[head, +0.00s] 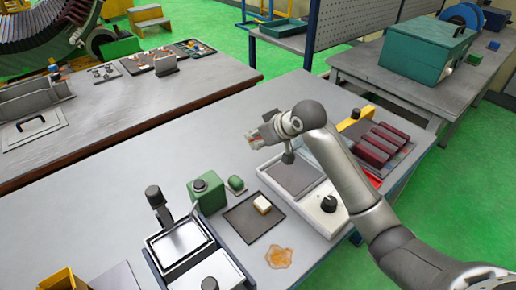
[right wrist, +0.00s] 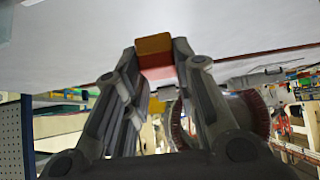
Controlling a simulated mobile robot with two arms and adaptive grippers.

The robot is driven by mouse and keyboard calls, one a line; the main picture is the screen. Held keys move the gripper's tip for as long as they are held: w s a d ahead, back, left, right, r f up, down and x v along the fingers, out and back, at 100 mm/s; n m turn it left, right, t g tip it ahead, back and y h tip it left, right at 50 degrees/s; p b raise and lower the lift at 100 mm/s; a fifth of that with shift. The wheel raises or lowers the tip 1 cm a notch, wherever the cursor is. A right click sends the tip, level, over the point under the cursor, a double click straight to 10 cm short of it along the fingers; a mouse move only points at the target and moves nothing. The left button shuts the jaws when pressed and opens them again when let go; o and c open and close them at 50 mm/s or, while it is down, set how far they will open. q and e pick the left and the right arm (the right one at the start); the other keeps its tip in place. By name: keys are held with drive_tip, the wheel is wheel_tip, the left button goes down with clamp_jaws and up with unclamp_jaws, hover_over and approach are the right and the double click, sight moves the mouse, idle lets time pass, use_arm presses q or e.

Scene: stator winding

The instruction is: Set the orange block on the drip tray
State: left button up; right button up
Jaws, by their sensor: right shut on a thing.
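My right gripper (head: 256,140) is over the middle of the near table, at the upper left of the white scale-like unit. It is shut on the orange block (right wrist: 154,48), which sits between the fingertips in the right wrist view. In the head view the block is too small to make out clearly. A flat dark tray (head: 242,230), which looks like the drip tray, lies below the gripper in the picture. A small cream block (head: 262,203) rests on it. My left gripper is not in view.
The white unit with a grey plate (head: 294,174) stands right of the dark tray, a green can (head: 207,192) behind it. A metal-lidded unit (head: 180,243) is at its left, an amber patch (head: 279,257) in front. Dark red blocks (head: 380,145) lie farther right.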

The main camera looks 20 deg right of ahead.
drive_tip(key=w+f, duration=0.1)
drive_tip(key=f, duration=0.1)
drive_tip(key=w+d+f, duration=0.1)
drive_tip(key=w+f, duration=0.1)
drive_tip(key=shift+w+f, duration=0.1)
drive_tip(key=shift+f, duration=0.05)
drive_tip(key=shift+w+d+f, duration=0.1)
drive_tip(key=shift+w+f, duration=0.25)
drive_tip(key=shift+f, duration=0.1)
drive_tip(key=shift+w+f, duration=0.25)
drive_tip(key=shift+f, duration=0.05)
wheel_tip(320, 180, down, 2)
drive_tip(key=shift+f+p, duration=0.15)
drive_tip(key=shift+p, duration=0.35)
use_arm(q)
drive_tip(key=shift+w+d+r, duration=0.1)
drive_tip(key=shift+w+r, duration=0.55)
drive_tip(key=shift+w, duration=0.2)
use_arm(e)
drive_tip(key=shift+d+f, duration=0.1)
drive_tip(key=shift+f, duration=0.25)
drive_tip(key=shift+f, duration=0.1)
drive_tip(key=o, duration=1)
drive_tip(key=shift+o, duration=0.2)
